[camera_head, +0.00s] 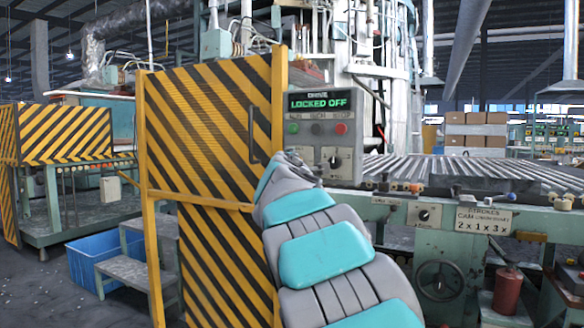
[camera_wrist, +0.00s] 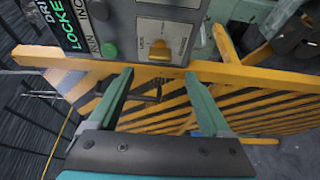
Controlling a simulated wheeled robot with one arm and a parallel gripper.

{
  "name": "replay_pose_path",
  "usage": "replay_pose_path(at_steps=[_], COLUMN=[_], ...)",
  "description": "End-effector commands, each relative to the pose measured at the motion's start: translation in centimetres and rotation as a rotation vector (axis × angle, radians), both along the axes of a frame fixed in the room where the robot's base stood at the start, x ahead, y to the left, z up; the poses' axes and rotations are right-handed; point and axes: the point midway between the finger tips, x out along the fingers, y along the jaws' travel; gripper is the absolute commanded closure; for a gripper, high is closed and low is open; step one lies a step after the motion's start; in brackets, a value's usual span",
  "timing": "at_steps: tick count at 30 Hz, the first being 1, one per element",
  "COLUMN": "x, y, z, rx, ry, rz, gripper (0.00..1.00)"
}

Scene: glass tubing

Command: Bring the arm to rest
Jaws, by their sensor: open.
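My arm (camera_head: 325,250), grey with turquoise pads, reaches up from the bottom of the head view toward the control box (camera_head: 352,120). Its far end covers the box's lower left edge, and the fingers cannot be made out there. In the wrist view my gripper (camera_wrist: 160,75) is open, with two green fingers apart and nothing held between them. The control box also shows in the wrist view (camera_wrist: 120,30), just beyond the fingertips, with a yellow selector knob (camera_wrist: 160,51) above the gap. Whether the fingers touch the box cannot be told. The box's display (camera_head: 319,102) reads "LOCKED OFF".
A yellow-and-black striped gate (camera_head: 205,130) with a dark handle (camera_head: 252,134) stands close left of the arm. A roller conveyor (camera_head: 450,172) and a green machine frame with a handwheel (camera_head: 440,281) lie to the right. Grey steps (camera_head: 130,270) and a blue bin (camera_head: 88,262) stand at left.

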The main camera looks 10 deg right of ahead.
Motion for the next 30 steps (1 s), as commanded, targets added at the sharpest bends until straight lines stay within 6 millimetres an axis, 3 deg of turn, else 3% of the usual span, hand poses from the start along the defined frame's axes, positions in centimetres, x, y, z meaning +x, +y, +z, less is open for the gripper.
replay_pose_path(at_steps=[9, 14, 17, 21, 25, 30], x=[-0.1, -2.2, -5.5, -11.8, -18.2, -27.3], y=[-0.2, -3.1, -6.5, -10.4, -12.2, -12.3], z=[-0.1, -2.5, -5.9, -12.4, -18.6, -26.1], rx=[0.005, 0.101, 0.232, 0.439, 0.618, 0.825], ry=[0.004, 0.061, 0.136, 0.264, 0.383, 0.542], rz=[-0.004, -0.077, -0.171, -0.325, -0.461, -0.630], gripper=[0.18, 0.18, 0.18, 0.18, 0.18, 0.18])
